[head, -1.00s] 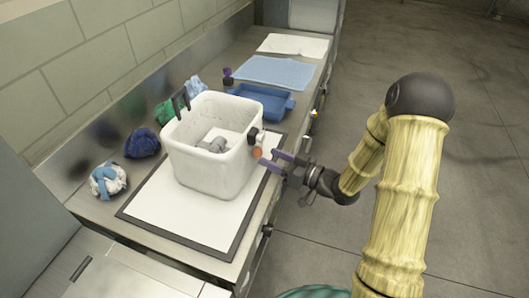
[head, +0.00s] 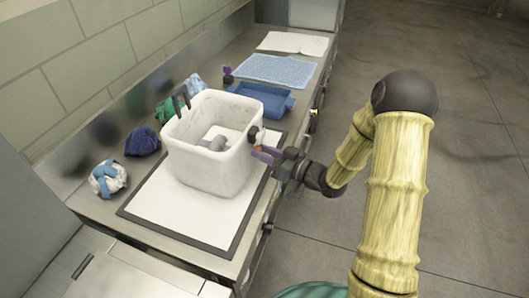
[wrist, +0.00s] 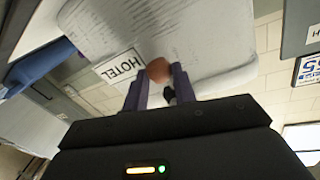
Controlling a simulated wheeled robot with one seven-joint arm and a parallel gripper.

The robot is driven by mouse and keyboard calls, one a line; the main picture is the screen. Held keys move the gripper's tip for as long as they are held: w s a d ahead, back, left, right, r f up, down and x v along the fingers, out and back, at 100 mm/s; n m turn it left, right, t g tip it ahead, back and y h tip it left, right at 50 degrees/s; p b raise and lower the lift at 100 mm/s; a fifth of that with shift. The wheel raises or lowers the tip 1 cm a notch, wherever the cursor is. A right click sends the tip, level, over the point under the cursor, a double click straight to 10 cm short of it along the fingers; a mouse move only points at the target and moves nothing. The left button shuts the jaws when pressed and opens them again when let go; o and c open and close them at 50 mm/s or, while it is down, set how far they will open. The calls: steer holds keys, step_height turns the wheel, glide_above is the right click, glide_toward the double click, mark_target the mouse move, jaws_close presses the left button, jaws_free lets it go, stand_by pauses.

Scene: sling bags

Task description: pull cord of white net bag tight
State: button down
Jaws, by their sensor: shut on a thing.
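A white, open-topped, box-shaped container (head: 205,170), seemingly the white bag, stands upright on a dark-edged white mat (head: 185,220). A grey object (head: 214,143) lies inside it. Dark fittings sit on its rim at the left (head: 181,98) and right (head: 254,134). In the wrist view a round orange-brown bead (wrist: 158,70) is between my gripper's purple fingertips (wrist: 160,74), with the container's pale wall (wrist: 215,45) behind. My gripper (head: 265,155) is shut on the bead beside the container's right wall. A small black piece (wrist: 170,96) shows between the fingers. I cannot make out the cord.
Bundled cloths lie left of the container: white-blue (head: 107,179), dark blue (head: 142,141), green (head: 168,110) and light blue (head: 194,84). A blue tray (head: 264,99) and blue cloth (head: 270,70) lie behind it. Right of the bench, the floor (head: 480,180) is clear.

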step_height(320, 180, down, 7)
steer(key=b, duration=0.5)
steer(key=shift+r, duration=0.1)
steer(key=c, duration=1.1)
jaws_free()
steer(key=shift+d, duration=0.15)
steer(key=b+v, duration=0.1)
steer(key=v, duration=1.6)
